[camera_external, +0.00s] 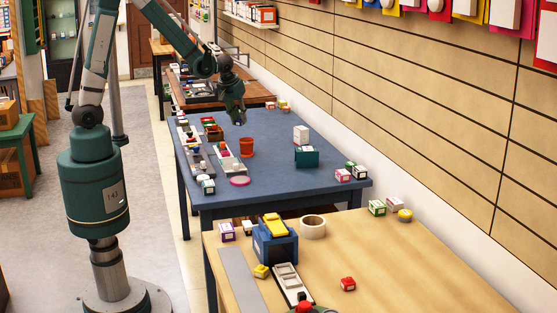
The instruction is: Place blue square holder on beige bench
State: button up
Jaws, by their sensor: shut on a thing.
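My gripper (238,120) points down over the far part of the blue table (275,180). It is shut on a small dark bluish thing (239,123), mostly hidden by the fingers and too small to identify. I cannot tell whether that thing touches the tabletop. The beige bench (410,270) is in the foreground, away from my gripper. A blue square box-like holder (283,255) stands on its left part with a yellow thing (275,226) on top. A teal holder (307,158) with a white box (301,135) behind it stands on the blue table.
Small boxes (352,174) line the right edge.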

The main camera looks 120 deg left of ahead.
jog(key=shift+f+b, duration=0.6)
jog(key=shift+f, duration=2.55)
jog(key=shift+f+b, duration=0.4)
jog(key=shift+f, duration=1.45)
jog(key=shift+f, duration=0.15)
jog(key=o, duration=0.8)
jog(key=shift+c, duration=0.2)
jog(key=shift+p+v, duration=1.1)
jog(key=shift+v, duration=5.05)
